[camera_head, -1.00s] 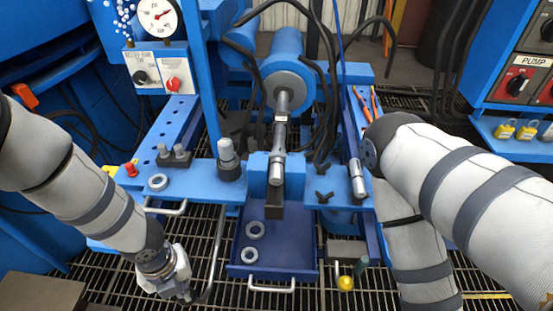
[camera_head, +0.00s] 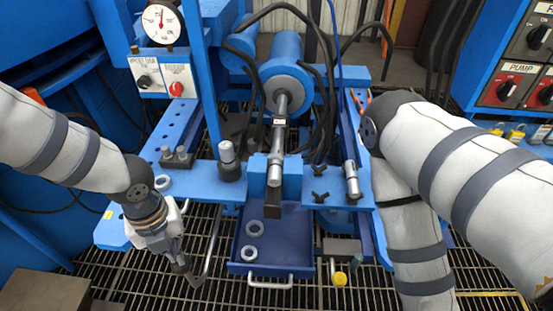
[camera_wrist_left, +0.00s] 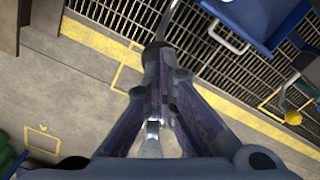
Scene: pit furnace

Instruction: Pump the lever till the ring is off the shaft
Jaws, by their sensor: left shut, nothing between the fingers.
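A thin grey bent rod (camera_head: 211,245), which looks like the lever, hangs down at the front left of the blue bench. My left gripper (camera_head: 186,268) is shut and empty just left of the rod's lower end; whether it touches the rod I cannot tell. In the left wrist view its dark fingers (camera_wrist_left: 155,62) come together above the floor. The steel shaft (camera_head: 282,103) runs forward from the blue cylinder. A collar with a white label (camera_head: 279,122) sits on it; I cannot tell if this is the ring. My right gripper is out of view.
A gauge (camera_head: 161,22) stands at the back left. A yellow knob (camera_head: 340,279) is right of the tray. Grating surrounds the tray.

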